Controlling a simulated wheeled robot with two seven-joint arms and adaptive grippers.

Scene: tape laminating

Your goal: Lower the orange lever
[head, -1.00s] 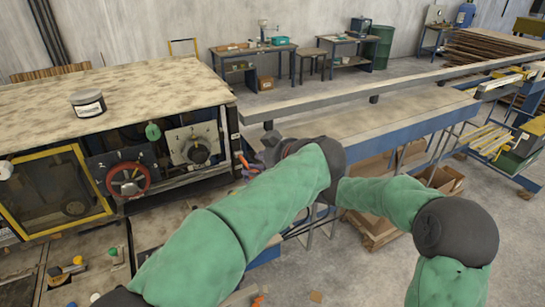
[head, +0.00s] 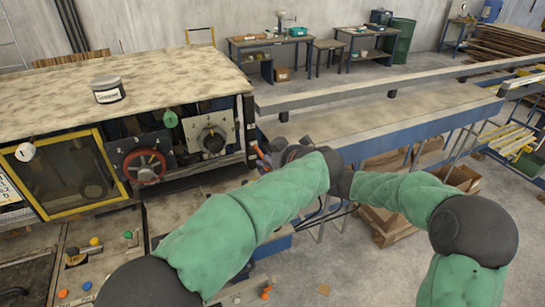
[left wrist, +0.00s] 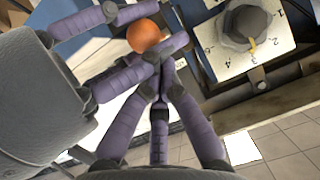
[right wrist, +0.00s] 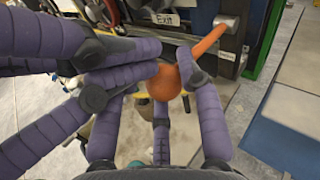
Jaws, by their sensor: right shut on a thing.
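The orange lever shows in the right wrist view as a rounded knob (right wrist: 166,82) on a shaft (right wrist: 210,42) slanting up to its mount. My right gripper (right wrist: 178,78) is shut on the knob. In the left wrist view the orange knob (left wrist: 145,35) sits between the right gripper's purple fingers. My left gripper (left wrist: 162,75) has its fingers drawn together, appears empty, and is right beside the knob; contact is unclear. In the head view only a small piece of the lever (head: 262,154) shows at the machine's right end; my arms largely hide both grippers.
The machine carries a numbered dial (head: 212,139), a red handwheel (head: 145,166) and a green knob (head: 170,119). A long conveyor table (head: 400,115) extends right.

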